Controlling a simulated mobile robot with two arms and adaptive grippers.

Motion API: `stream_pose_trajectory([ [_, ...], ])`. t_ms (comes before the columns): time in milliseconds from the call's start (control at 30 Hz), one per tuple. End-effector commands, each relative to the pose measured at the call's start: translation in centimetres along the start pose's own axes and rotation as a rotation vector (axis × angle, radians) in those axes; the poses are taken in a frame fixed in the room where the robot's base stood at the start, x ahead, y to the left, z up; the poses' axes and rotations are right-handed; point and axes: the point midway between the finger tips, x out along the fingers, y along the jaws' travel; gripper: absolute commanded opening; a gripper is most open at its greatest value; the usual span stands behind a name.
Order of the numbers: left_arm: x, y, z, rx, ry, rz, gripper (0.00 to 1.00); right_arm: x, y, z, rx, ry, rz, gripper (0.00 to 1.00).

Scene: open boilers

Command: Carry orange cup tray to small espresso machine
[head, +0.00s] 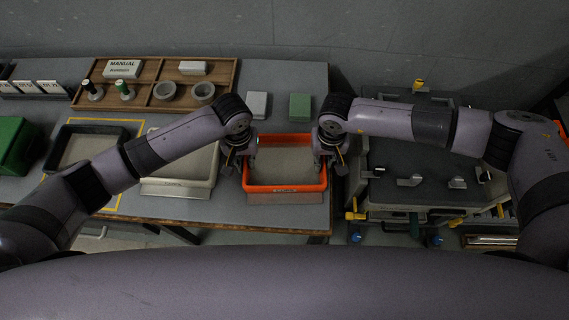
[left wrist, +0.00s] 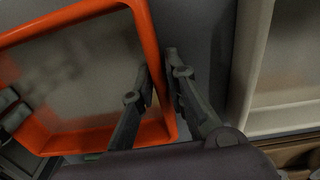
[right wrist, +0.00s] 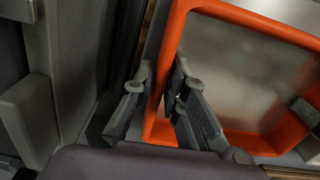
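The orange cup tray (head: 287,197) sits at the right front of the grey table in the head view. It is a shallow box with orange walls and a pale floor. My left gripper (head: 247,170) is at its left wall, and my right gripper (head: 329,166) is at its right wall. In the left wrist view, the left fingers (left wrist: 158,62) straddle the orange wall closely, one inside and one outside. In the right wrist view, the right fingers (right wrist: 163,66) straddle the opposite wall likewise. Both look closed on the walls; exact contact is hard to see. I cannot identify the small espresso machine.
A cream tray (head: 180,190) stands left of the orange tray, and a black tray (head: 88,144) lies further left. A wooden organizer (head: 152,80) is behind them. Two small boxes, grey (head: 257,105) and green (head: 300,107), stand behind the orange tray. A dark-topped cart (head: 420,170) stands right.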

Motion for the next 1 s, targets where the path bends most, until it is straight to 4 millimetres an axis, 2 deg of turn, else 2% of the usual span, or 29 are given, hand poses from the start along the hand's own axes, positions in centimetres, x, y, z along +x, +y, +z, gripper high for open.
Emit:
stream_pose_trajectory([
  [167,-0.02,-0.01,-0.02,0.0,0.0,0.0,0.0,-0.02,0.01,-0.02,0.0,0.0,0.0,0.0],
  [1000,-0.11,-0.02,-0.09,-0.001,0.002,0.0,0.0,-0.11,0.0,-0.08,0.0,0.002,0.0,0.0],
])
